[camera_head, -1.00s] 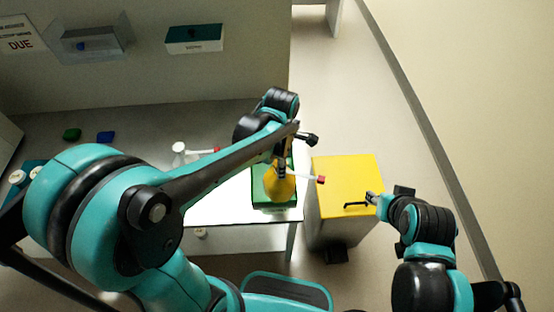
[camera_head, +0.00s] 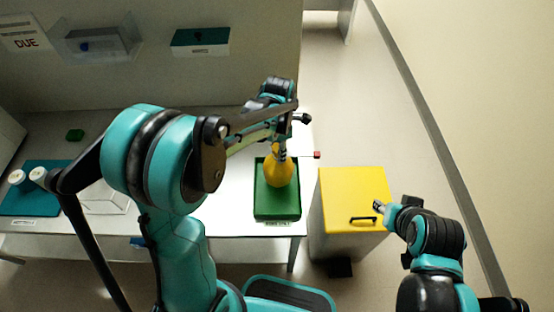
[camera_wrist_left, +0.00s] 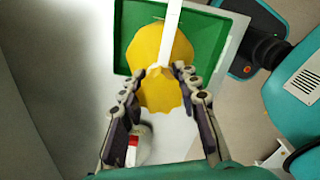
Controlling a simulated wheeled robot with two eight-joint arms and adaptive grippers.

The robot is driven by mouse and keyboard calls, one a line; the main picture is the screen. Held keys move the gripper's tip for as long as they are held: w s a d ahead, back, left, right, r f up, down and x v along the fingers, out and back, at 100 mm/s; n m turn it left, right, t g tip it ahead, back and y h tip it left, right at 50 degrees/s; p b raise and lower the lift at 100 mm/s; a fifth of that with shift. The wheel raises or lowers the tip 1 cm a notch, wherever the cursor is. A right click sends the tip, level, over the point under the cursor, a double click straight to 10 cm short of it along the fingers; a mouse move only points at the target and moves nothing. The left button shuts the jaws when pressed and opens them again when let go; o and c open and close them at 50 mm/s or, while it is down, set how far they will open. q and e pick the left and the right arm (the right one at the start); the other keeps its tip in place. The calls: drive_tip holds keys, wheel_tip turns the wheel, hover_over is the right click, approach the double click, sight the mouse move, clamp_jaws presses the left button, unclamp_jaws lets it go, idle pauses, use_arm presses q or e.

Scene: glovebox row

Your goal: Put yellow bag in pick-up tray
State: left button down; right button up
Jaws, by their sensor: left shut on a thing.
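The yellow bag (camera_head: 281,172) hangs from my left gripper (camera_head: 279,147) over the green tray (camera_head: 275,212), which has a small label on its front edge. In the left wrist view my left gripper (camera_wrist_left: 163,74) is shut on the white upper part of the yellow bag (camera_wrist_left: 160,48). The green tray (camera_wrist_left: 212,45) shows around and beneath the bag there. I cannot tell whether the bag touches the tray floor. My right gripper (camera_head: 378,206) is near the yellow cabinet, away from the bag; its jaws are too small to judge.
The yellow cabinet (camera_head: 345,190) with a black handle stands right of the bench. A blue-green tray (camera_head: 30,206) with white-topped containers lies at the left. My left arm hides much of the bench.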

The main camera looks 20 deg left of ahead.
sight(276, 175)
use_arm(q)
drive_tip(key=shift+w+a+f, duration=0.4)
drive_tip(key=shift+w+f, duration=0.05)
drive_tip(key=shift+w, duration=0.1)
wheel_tip(276, 175, down, 4)
drive_tip(key=shift+r+b, duration=0.1)
drive_tip(key=shift+b, duration=0.7)
drive_tip(key=c, duration=1.1)
unclamp_jaws()
drive_tip(key=shift+f, duration=0.2)
